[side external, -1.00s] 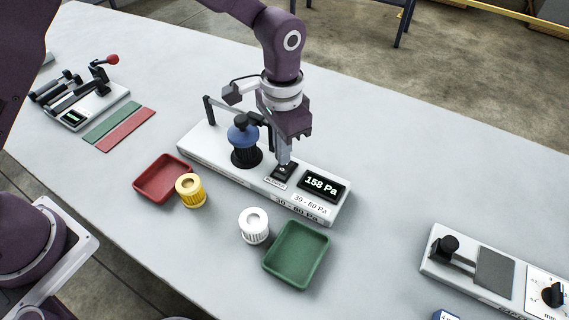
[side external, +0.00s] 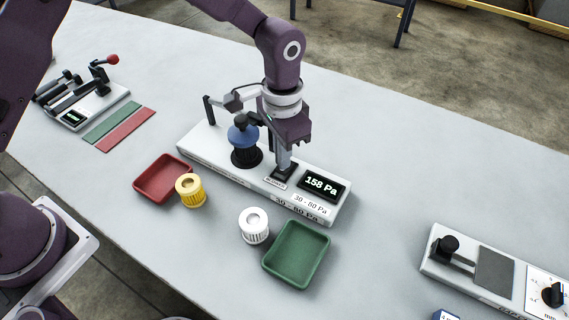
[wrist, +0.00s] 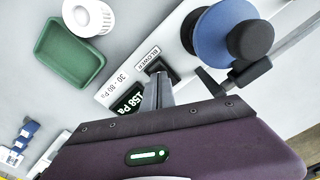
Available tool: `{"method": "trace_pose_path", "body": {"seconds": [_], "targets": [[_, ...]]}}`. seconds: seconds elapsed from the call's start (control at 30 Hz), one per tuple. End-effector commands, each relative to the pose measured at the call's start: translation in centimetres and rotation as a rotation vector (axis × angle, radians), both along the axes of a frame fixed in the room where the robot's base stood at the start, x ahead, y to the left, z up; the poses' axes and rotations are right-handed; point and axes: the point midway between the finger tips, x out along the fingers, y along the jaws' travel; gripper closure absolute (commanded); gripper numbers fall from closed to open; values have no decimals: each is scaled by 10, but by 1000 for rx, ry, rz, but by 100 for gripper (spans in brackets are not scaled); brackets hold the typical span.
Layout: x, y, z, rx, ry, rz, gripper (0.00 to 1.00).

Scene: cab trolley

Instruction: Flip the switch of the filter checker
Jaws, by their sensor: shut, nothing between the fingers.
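The filter checker (side external: 205,150) is a long white box on the table, with a lit display (side external: 322,184) reading 158 Pa and a "30 - 80 Pa" label. Its black switch (side external: 281,175), beside the "BLOWER" label (wrist: 148,57), sits between the display and a blue filter (side external: 243,134) on a black seat. My gripper (side external: 282,165) is shut and empty, pointing down with its tips at the switch. In the wrist view the closed fingers (wrist: 158,88) cover part of the switch, so its position and any contact cannot be told.
A red tray (side external: 163,177), yellow filter (side external: 190,190), white filter (side external: 254,225) and green tray (side external: 297,254) stand in front of the checker. A black clamp arm (side external: 208,108) rises at its back. Another device (side external: 494,270) stands at right, and a lever device (side external: 85,98) at far left.

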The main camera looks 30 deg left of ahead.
Motion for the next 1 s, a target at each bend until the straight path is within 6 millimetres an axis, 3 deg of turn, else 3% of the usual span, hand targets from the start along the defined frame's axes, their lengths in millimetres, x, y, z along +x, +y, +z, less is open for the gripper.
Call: {"method": "trace_pose_path", "body": {"seconds": [0.77,1.0], "targets": [[0,0,-12,0,0,0,100],[0,0,4,-1,-2,0,100]]}}
